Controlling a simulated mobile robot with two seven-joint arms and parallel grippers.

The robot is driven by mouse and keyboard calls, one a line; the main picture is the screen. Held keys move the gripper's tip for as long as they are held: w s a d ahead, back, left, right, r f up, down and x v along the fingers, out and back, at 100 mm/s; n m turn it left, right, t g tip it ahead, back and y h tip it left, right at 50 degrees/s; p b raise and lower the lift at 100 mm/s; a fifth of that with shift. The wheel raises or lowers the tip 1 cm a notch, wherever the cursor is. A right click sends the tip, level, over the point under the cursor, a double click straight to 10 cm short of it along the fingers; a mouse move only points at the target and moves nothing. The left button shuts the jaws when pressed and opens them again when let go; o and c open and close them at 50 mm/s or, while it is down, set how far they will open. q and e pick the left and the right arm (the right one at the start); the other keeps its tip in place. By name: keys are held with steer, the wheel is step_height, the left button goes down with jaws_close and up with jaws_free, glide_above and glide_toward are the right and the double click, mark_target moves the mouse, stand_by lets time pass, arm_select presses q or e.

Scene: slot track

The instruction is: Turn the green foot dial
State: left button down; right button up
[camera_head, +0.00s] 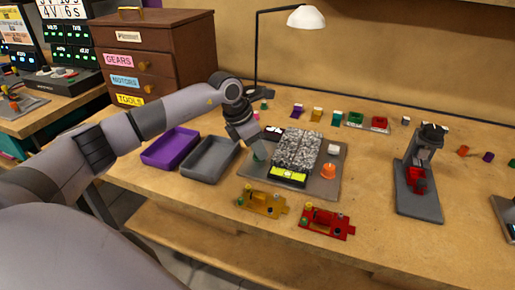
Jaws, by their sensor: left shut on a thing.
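A grey base plate (322,185) on the workbench carries a speckled grey block (298,150) with a yellow-green level (289,175) at its front edge. The green foot dial (259,154) stands at the plate's left side, partly hidden by my gripper. My left gripper (258,144) comes down from above and is shut on the green dial. An orange dial (329,170) and a white dial (334,150) stand on the plate right of the block. My right gripper is not in view.
A purple tray (170,148) and a grey tray (210,160) lie left of the plate. A yellow fixture (262,202) and a red fixture (327,222) lie in front. A grey stand (418,190) is at right. A lamp (306,17) and drawers stand behind.

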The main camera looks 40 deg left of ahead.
arm_select(q)
steer(key=shift+m, duration=0.7)
steer(key=shift+g, duration=0.3)
steer(key=c, duration=1.1)
jaws_free()
steer(key=v, duration=0.7)
steer(key=shift+a, duration=0.15)
steer(key=shift+s, duration=0.15)
